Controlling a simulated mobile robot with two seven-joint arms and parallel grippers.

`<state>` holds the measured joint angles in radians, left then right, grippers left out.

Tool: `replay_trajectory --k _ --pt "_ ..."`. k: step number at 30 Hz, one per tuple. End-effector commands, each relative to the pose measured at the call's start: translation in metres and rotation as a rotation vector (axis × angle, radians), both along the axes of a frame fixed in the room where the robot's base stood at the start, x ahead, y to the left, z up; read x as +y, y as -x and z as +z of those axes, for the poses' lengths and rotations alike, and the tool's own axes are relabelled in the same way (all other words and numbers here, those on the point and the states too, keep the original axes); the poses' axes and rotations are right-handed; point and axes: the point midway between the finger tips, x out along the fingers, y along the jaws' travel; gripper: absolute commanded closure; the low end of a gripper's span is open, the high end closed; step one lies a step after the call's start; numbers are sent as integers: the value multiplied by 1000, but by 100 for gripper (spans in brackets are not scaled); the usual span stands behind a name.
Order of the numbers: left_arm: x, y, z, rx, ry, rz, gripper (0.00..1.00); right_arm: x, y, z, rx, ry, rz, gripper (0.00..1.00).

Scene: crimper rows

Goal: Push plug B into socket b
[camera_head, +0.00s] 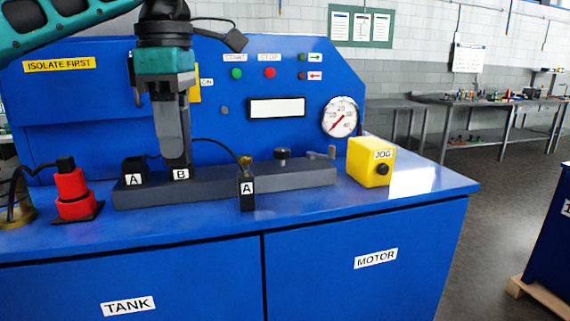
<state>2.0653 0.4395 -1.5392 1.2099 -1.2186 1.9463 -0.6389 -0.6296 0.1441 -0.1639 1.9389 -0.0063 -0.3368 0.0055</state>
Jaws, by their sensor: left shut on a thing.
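My left gripper (174,158) comes down from the top left with its fingers pointing down. It is shut, with its fingertips at a dark piece labelled B (181,174), which I take as plug B. The fingers hide most of that piece. It is at the long dark grey strip (300,177) on the blue bench. I cannot tell how deep it sits, and socket b is not visible. A black block labelled A (134,177) is just left of it on the strip. Another black piece labelled A (247,190) stands at the strip's front. My right gripper is not in view.
A red stacked fixture (72,192) stands at left and a yellow JOG box (368,162) at right. A thin black cable runs right from behind my gripper. The blue panel (215,115) with buttons and a gauge (340,117) rises behind. The bench's front right is clear.

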Motion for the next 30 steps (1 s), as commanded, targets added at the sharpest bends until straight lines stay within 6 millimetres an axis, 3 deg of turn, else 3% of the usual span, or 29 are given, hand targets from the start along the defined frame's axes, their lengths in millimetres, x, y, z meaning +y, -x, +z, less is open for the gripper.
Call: replay_trajectory --k 10,18,24,30 --pt "26 -3 -123 9 3 -586 99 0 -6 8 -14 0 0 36" --pt "41 29 -224 5 4 -1182 99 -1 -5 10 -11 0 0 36" --pt "45 58 -268 2 2 -1511 99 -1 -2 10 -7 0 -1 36" --pt "45 71 -285 -1 1 -1650 99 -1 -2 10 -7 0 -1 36"
